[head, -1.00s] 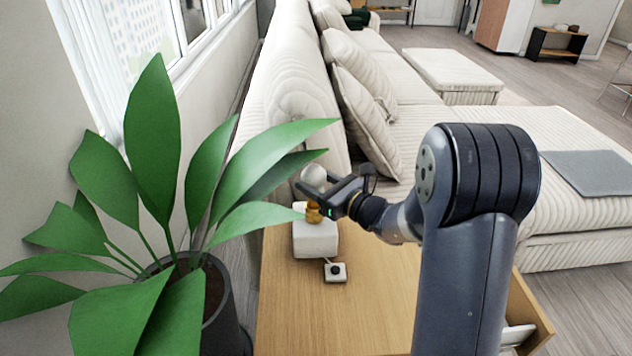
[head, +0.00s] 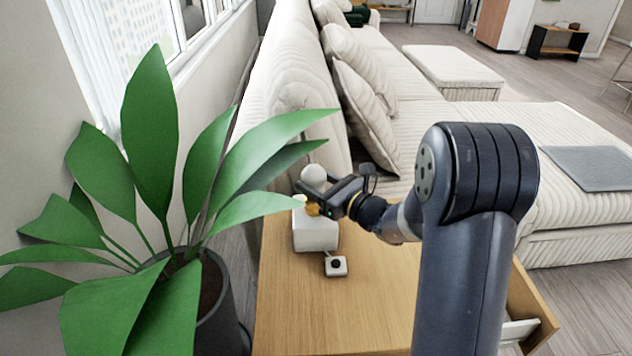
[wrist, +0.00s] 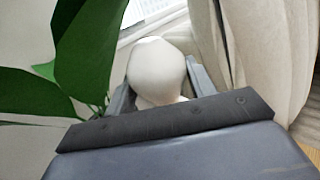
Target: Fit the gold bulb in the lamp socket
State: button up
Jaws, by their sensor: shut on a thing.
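The bulb (head: 313,177) has a pale round globe and a gold-coloured base (head: 312,209). My gripper (head: 318,191) is shut on it, with the globe standing above the fingers. The white block-shaped lamp base (head: 315,235) sits on the wooden cabinet right below. The gold base is at the top of the lamp base, but my fingers partly cover it. I cannot tell whether it is inside the socket, which is hidden. In the wrist view the globe (wrist: 155,70) looks plain white between the two fingers.
A small white switch box (head: 336,266) lies in front of the lamp on the wooden cabinet top (head: 310,310). A potted plant (head: 150,140) spreads leaves close to the gripper's left. A cream sofa (head: 290,100) stands behind. The cabinet's front top is clear.

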jog(key=shift+f+b, duration=0.6)
jog(key=shift+f, duration=0.15)
jog(key=o, duration=1.1)
jog(key=p+v, duration=0.1)
jog(key=v, duration=0.9)
jog(key=shift+s+d+r+p, duration=0.1)
jog(key=shift+s+d+p, duration=0.15)
jog(key=shift+d+p, duration=0.1)
jog(key=shift+a, duration=0.1)
